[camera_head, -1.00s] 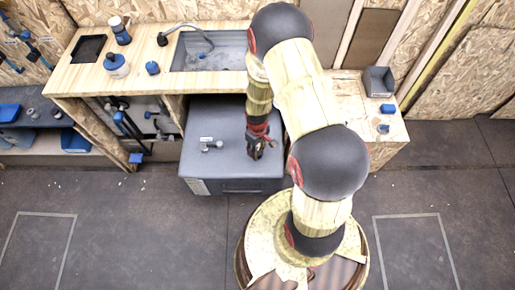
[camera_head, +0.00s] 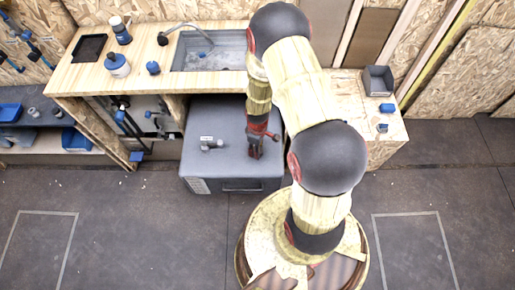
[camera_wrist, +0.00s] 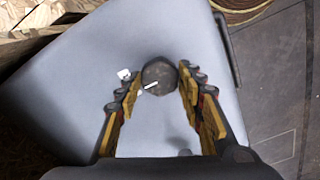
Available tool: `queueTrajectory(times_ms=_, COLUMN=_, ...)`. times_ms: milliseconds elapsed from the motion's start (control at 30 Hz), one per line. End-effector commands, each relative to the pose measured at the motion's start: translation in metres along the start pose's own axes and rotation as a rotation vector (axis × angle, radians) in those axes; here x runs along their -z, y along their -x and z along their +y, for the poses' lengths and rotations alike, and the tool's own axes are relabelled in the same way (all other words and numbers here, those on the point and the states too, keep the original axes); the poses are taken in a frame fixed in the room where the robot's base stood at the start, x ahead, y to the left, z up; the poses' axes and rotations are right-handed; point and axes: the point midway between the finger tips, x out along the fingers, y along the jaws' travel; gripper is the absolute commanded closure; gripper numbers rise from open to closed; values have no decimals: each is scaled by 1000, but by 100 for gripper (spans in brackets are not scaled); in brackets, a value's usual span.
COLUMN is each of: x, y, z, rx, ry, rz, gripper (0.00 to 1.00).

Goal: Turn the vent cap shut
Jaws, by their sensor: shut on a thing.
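The vent cap (camera_wrist: 158,74) is a dark, roundish knob with a white line on it, on top of the grey box (camera_head: 225,115). In the wrist view it sits between the fingertips of my gripper (camera_wrist: 159,84), which is shut on it with one yellow-padded finger on each side. In the head view my gripper (camera_head: 255,153) points down at the box's top near its right part, and it hides the cap there. The white line slants up to the right in the wrist view.
Behind is a wooden counter (camera_head: 85,78) with a sink (camera_head: 210,60), bottles and a curved tap. A side table (camera_head: 352,100) stands right. Floor at left is clear.

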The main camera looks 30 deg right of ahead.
Motion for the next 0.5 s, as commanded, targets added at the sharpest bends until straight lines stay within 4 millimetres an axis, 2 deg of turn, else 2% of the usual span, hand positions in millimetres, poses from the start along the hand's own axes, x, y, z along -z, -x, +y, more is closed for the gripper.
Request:
queueTrajectory(times_ms=100, x=0, y=0, z=0, rx=-1, ry=2, rz=1, gripper=87)
queueTrajectory(times_ms=133, x=0, y=0, z=0, rx=-1, ry=2, rz=1, gripper=60)
queueTrajectory(times_ms=433, x=0, y=0, z=0, rx=-1, ry=0, rz=0, gripper=43)
queueTrajectory(times_ms=500, x=0, y=0, z=0, rx=0, ry=0, rz=0, gripper=43)
